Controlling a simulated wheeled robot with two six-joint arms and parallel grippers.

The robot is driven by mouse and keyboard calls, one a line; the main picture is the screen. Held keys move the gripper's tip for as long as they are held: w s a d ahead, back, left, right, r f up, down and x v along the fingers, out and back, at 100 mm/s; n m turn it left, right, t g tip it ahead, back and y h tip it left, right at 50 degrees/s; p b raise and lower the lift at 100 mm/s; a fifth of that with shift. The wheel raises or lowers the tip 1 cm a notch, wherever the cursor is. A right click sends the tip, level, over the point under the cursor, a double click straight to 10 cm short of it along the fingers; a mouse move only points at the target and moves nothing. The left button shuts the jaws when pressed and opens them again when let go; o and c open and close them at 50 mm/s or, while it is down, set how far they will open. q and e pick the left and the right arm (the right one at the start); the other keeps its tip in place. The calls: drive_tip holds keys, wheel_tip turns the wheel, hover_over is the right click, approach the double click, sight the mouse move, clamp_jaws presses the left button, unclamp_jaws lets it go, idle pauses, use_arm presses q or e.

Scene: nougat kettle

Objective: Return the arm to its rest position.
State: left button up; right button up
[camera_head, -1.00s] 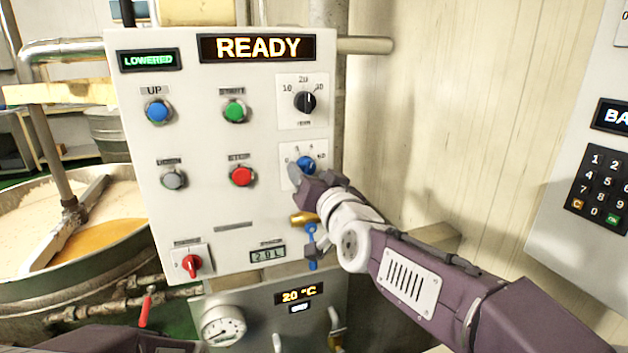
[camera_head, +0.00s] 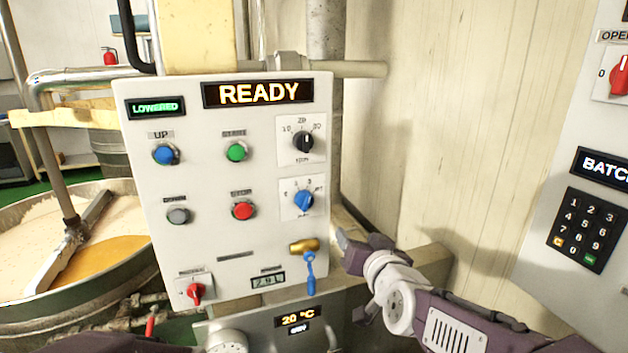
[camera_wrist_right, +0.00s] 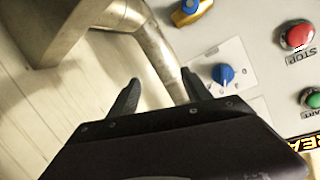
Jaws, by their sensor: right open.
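My right gripper (camera_head: 346,245) is at the lower right edge of the white control panel (camera_head: 215,236), empty and apart from the knobs. In the right wrist view its two fingers (camera_wrist_right: 160,88) stand apart. The blue knob (camera_head: 304,201) is up and left of the gripper, and it also shows in the right wrist view (camera_wrist_right: 223,74). The brass valve with a blue handle (camera_head: 310,262) is just left of the gripper. A dark part of my left arm shows at the bottom left; its gripper does not show.
A kettle (camera_head: 140,272) with a mixing arm and orange-and-white contents stands at the left. A second panel with a keypad (camera_head: 588,229) is at the right. A temperature box (camera_head: 262,334) sits below the control panel. The wall between the panels has free room before it.

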drive_tip(key=s+d+f+g+h+p, duration=0.1)
drive_tip(key=s+d+f+g, duration=0.1)
drive_tip(key=s+f+g, duration=0.3)
drive_tip(key=s+d+f+n+g+p, duration=0.1)
drive_tip(key=s+d+f, duration=0.2)
drive_tip(key=f, duration=0.4)
drive_tip(key=s+d+f+g+h+p, duration=0.1)
drive_tip(key=s+d+f+g+p, duration=0.1)
drive_tip(key=s+f+g, duration=0.3)
use_arm(q)
wheel_tip(320, 180, up, 6)
drive_tip(key=shift+b, duration=0.45)
use_arm(e)
drive_tip(key=s+f+n+g, duration=0.1)
drive_tip(key=s+f+g, duration=0.1)
drive_tip(key=s+f, duration=0.3)
drive_tip(key=s, duration=0.3)
drive_tip(key=shift+s+d+f+g, duration=0.25)
drive_tip(key=shift+s+f+g, duration=0.15)
